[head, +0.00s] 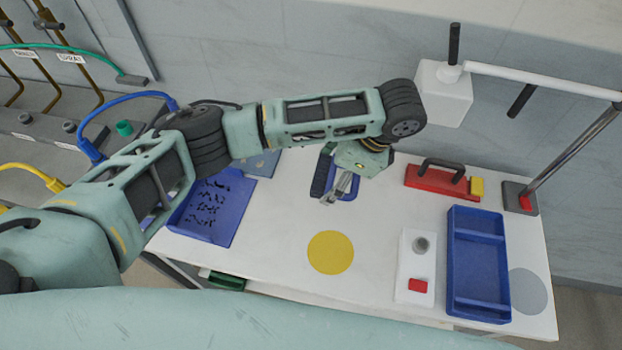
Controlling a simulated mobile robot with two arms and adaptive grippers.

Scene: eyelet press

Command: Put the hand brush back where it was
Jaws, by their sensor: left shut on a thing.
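The hand brush (319,175) appears as a dark blue piece with a brighter blue loop beside it, at the back middle of the white table. My left gripper (333,192) reaches over from the left and is shut on it. The gripper and wrist hide part of the brush, so I cannot tell exactly where the fingers hold it or whether it touches the table. My right gripper is not in view.
A blue tray (233,228) with black bits lies left, under my arm. A yellow disc (330,252) marks the table's front middle. To the right are a red block with a black handle (425,180), a white box with a red button (403,265) and a blue compartment tray (479,237).

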